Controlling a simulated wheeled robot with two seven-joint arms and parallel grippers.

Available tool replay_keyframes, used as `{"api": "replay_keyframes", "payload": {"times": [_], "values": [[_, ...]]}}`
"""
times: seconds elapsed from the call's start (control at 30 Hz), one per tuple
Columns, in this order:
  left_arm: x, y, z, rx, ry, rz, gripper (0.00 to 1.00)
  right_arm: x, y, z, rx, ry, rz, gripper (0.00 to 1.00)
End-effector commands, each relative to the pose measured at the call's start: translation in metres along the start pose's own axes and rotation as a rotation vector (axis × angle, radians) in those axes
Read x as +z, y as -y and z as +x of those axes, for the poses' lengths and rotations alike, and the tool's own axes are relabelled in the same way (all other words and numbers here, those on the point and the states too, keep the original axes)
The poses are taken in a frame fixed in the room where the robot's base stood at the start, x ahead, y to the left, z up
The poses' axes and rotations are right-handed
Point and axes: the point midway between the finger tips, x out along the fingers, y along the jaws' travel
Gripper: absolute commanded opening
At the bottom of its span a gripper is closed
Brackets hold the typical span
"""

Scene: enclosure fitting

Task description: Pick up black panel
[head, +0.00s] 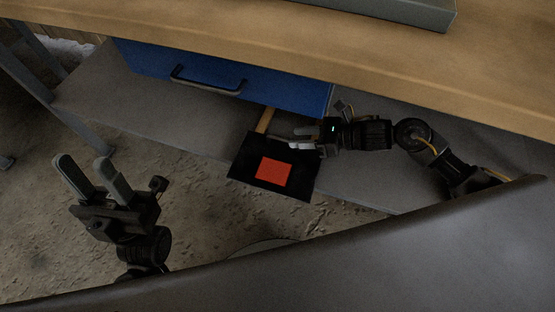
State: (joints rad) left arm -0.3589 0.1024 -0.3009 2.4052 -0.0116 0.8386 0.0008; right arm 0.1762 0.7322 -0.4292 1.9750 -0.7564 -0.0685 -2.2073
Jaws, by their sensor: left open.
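The black panel (241,167) is a flat dark rectangle with a red square (273,172) on its face. It shows near the middle of the head view, across the front edge of the grey lower shelf, with part of it seen against the floor. My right gripper (285,138) comes in from the right, with its fingers at the panel's upper right edge. The fingers overlap the panel, and I cannot tell whether they grip it. My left gripper (83,163) is at the left over the floor, open and empty, with its fingers pointing up in the picture and well apart from the panel.
A wooden tabletop (200,38) runs across the top, with a grey tray (400,14) on it. A blue drawer (290,92) with a dark handle hangs below. A wooden strip (265,120) lies behind the panel. A large grey surface fills the lower right. Floor between my grippers is clear.

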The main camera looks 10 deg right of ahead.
Motion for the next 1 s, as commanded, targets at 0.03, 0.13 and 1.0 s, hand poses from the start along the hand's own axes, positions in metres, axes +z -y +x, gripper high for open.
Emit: {"api": "replay_keyframes", "payload": {"times": [0.03, 0.13, 1.0], "values": [[-0.001, 0.001, -0.001, -0.001, -0.011, 0.002, 0.42, 0.0, 0.0, 0.006, 0.001, 0.002, 0.0, 0.38], [-0.003, 0.001, -0.002, -0.003, -0.027, 0.005, 0.42, 0.0, 0.0, 0.011, 0.0, 0.002, 0.001, 0.38], [-0.005, 0.003, 0.001, 0.006, -0.097, 0.015, 0.42, -0.004, 0.001, 0.062, -0.003, 0.001, 0.002, 0.31]]}}
